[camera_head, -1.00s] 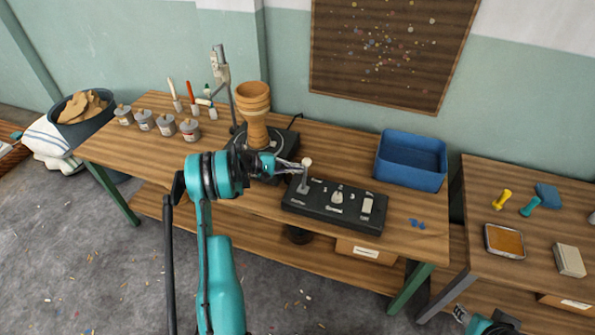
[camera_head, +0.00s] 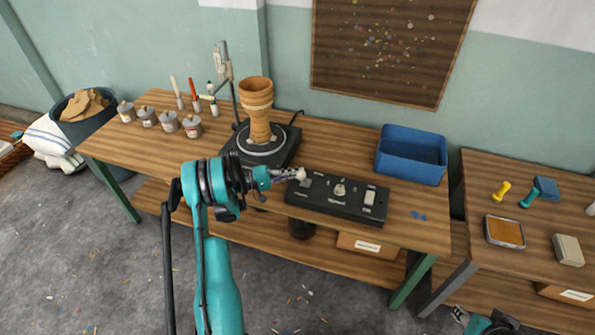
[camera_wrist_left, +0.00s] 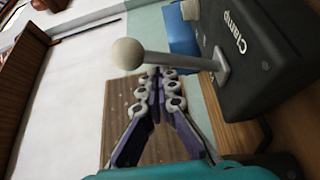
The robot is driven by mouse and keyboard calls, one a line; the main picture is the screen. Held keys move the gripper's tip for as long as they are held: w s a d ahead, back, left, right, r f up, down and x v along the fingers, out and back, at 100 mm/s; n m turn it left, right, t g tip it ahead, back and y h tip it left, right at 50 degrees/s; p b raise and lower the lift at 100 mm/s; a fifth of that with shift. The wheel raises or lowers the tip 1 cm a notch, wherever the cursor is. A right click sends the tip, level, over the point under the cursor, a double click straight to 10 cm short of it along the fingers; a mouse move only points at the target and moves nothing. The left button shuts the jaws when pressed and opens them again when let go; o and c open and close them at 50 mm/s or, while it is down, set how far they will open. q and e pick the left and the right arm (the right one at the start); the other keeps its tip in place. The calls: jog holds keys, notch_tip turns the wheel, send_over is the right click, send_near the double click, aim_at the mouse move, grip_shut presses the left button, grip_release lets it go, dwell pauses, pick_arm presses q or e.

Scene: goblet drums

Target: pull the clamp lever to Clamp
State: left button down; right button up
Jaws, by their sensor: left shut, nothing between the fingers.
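The clamp lever is a grey rod with a pale ball knob (camera_head: 301,174) at the left end of the black control box (camera_head: 335,200). In the left wrist view the lever (camera_wrist_left: 185,60) sticks out from the box, and the word Clamp (camera_wrist_left: 235,35) shows beside its base. My left gripper (camera_head: 286,175) is shut and empty, right beside the knob. In the left wrist view its fingertips (camera_wrist_left: 160,75) are together next to the rod; I cannot tell whether they touch it. My right gripper (camera_head: 460,315) is low at the bottom right, its fingers too small to read.
A goblet drum (camera_head: 257,110) stands on a black turntable base (camera_head: 262,150) behind my left gripper. A blue bin (camera_head: 411,155) stands at the bench's right. Several grey pots (camera_head: 168,122) stand at the left. A side table (camera_head: 540,220) holds small tools.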

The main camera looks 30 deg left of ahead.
pick_arm(q)
jog(key=shift+s+d+f, duration=0.15)
jog(key=shift+s+f, duration=0.1)
jog(key=shift+f, duration=0.05)
dwell(0.5)
